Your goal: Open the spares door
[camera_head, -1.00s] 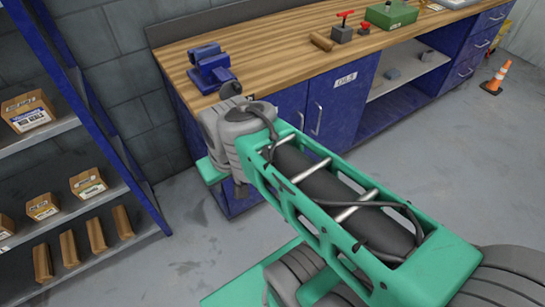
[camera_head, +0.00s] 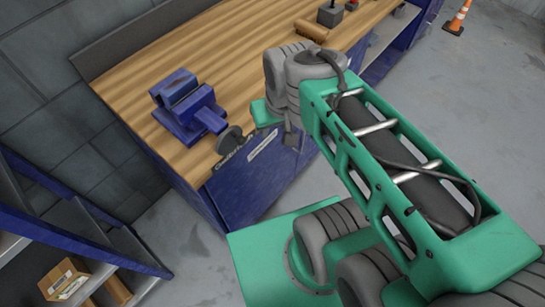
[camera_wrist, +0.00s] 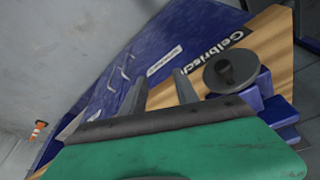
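The workbench's blue cabinet front (camera_head: 250,185) shows below the wooden top, left of my arm. A white label (camera_head: 263,147) is on it near the top edge, too small to read. In the wrist view the blue front (camera_wrist: 100,75) runs away to the left, with a label (camera_wrist: 164,60) and thin bar handles (camera_wrist: 126,72). I cannot tell which door is the spares door; no door looks open. My gripper (camera_wrist: 160,78) shows two grey fingers apart with nothing between them. It is close to the bench's end; touching nothing that I can see. In the head view my arm hides part of the front.
A blue vise (camera_head: 187,105) stands on the bench top (camera_head: 230,50), its round screw end overhanging the edge; it is close to my gripper in the wrist view (camera_wrist: 230,72). A blue shelf rack (camera_head: 90,235) with boxes stands at left. An orange cone (camera_head: 458,18) is far right.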

